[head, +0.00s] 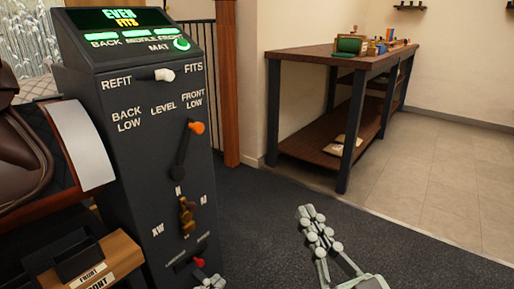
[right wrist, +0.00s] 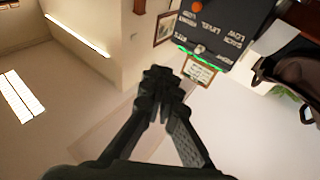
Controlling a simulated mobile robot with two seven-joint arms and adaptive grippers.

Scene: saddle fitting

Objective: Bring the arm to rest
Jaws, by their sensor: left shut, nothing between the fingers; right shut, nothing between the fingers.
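My right gripper (head: 312,222) is shut and empty, raised over the dark carpet to the right of the control panel (head: 135,150). In the right wrist view its fingers (right wrist: 157,85) meet at the tips with nothing between them. My left gripper (head: 208,281) shows only its fingertips at the bottom edge, close below a small red knob (head: 199,263); it is shut, and I cannot tell whether it touches the panel. The display (head: 120,17) reads "EVEN FITS" with green lamps lit. The white-tipped lever (head: 164,75) points towards FITS. The orange-tipped lever (head: 196,128) points up towards FRONT LOW.
A brown saddle (head: 22,150) is at the left beside the panel. A brass knob (head: 187,215) sits among the width letters. A wooden box labelled FRONT (head: 113,266) is at lower left. A workbench (head: 300,51) stands behind; the floor before it is clear.

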